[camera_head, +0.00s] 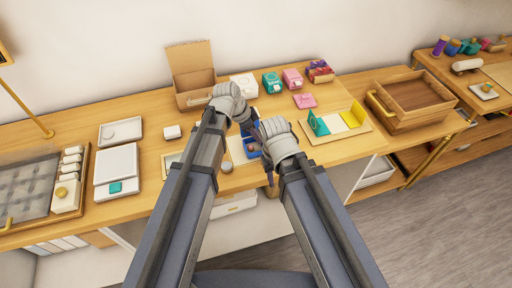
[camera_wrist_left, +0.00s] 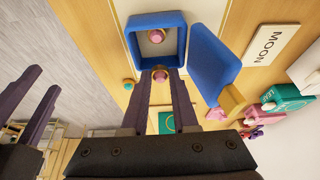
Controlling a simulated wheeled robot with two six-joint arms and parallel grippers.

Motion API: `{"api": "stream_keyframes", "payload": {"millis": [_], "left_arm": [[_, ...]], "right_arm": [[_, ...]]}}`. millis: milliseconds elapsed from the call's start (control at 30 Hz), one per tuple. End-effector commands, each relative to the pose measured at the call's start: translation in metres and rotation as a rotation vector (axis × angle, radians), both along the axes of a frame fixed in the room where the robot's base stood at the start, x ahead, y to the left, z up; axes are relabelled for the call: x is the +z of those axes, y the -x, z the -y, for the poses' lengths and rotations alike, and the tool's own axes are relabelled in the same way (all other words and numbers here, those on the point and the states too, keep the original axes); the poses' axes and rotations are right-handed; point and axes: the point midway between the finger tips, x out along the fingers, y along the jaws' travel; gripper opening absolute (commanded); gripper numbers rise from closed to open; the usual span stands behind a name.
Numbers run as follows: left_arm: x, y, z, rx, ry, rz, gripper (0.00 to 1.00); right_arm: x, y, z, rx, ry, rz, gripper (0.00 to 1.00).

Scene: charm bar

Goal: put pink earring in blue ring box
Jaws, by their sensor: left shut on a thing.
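The blue ring box (camera_wrist_left: 184,42) is open in the left wrist view, with its blue lid (camera_wrist_left: 213,60) swung out to the right. One pink earring (camera_wrist_left: 156,36) lies inside it. My left gripper (camera_wrist_left: 162,80) is shut on another pink earring (camera_wrist_left: 160,74) with a gold part, close to the box's near wall. In the head view the blue box (camera_head: 252,148) is partly hidden between my left gripper (camera_head: 249,127) and my right gripper (camera_head: 270,176). The right gripper's dark fingers also show at the left of the wrist view, apart and with nothing seen between them.
A cardboard box (camera_head: 195,98) stands open behind. Teal (camera_head: 271,83) and pink (camera_head: 292,79) boxes stand at the back. A mat with teal and yellow pieces (camera_head: 352,116) lies to the right, beside a wooden tray (camera_head: 410,118). A small round item (camera_head: 227,167) is near the front edge.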

Motion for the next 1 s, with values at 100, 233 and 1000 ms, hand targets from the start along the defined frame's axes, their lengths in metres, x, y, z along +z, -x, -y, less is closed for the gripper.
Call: {"api": "stream_keyframes", "payload": {"millis": [100,233,1000], "left_arm": [[-0.002,0.0,0.0,0.0,0.0,0.0,0.0],[-0.007,0.0,0.0,0.0,0.0,0.0,0.0],[-0.041,0.0,0.0,0.0,0.0,0.0,0.3]], "right_arm": [[-0.002,0.0,0.0,0.0,0.0,0.0,0.4],[-0.007,0.0,0.0,0.0,0.0,0.0,0.4],[-0.041,0.0,0.0,0.0,0.0,0.0,0.4]]}}
